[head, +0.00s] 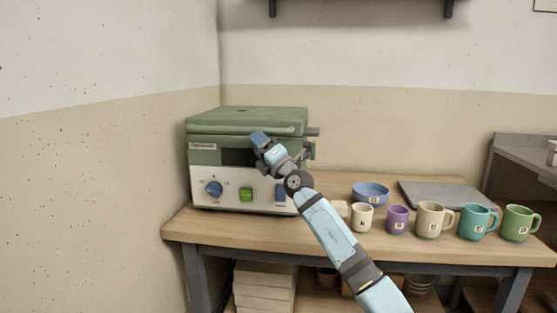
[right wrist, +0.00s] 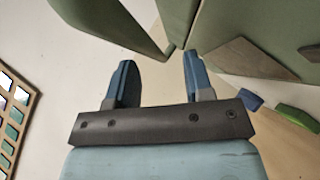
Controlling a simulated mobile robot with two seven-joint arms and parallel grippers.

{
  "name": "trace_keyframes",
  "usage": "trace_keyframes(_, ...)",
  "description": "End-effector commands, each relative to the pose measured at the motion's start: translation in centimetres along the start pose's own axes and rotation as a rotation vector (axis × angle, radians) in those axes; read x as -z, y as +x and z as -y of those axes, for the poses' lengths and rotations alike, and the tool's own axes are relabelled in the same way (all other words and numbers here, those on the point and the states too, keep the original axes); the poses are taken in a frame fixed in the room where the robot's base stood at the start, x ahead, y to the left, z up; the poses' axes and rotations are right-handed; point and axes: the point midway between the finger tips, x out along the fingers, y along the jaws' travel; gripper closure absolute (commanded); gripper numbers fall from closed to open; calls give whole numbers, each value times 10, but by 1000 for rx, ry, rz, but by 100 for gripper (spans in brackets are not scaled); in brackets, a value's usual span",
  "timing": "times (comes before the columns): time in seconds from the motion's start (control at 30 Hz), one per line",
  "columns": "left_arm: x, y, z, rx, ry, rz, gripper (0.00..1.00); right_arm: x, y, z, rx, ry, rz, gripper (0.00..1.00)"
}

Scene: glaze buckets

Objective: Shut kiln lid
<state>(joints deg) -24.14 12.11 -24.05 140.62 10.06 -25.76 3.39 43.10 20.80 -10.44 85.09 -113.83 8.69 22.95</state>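The green kiln (head: 215,155) with a pale control panel stands at the left end of the wooden table. Its green lid (head: 245,118) lies over the top, nearly level, with a dark line under its front edge. In the right wrist view, a wedge-shaped gap shows between the kiln's green body (right wrist: 250,30) and another green panel (right wrist: 110,25), which looks like the lid. My right gripper (head: 259,138) is at the kiln's upper front, near the lid's front edge. Its blue fingers (right wrist: 155,82) are apart with nothing between them; contact with the lid cannot be told. My left gripper is out of view.
A blue bowl (head: 371,191), a grey slab (head: 440,194) and several mugs, including a purple one (head: 397,220) and a green one (head: 517,223), stand right of the kiln. A wall is close on the left. A dark shelf (head: 460,5) hangs above.

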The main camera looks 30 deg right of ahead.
Motion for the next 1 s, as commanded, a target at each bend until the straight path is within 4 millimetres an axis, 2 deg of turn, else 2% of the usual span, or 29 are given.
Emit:
trace_keyframes(0.1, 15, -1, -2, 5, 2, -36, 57, -2, -25, -1, 4, 0, -1, 54)
trace_keyframes(0.23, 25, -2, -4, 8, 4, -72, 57, -2, -54, -1, 4, -1, -1, 54)
trace_keyframes(0.5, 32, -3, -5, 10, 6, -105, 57, -1, -98, 0, 1, -1, 1, 54)
trace_keyframes(0.67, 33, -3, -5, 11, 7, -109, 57, -1, -108, 0, 1, -1, 1, 54)
trace_keyframes(1.0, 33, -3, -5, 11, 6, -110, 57, -1, -109, -1, 0, -1, 1, 54)
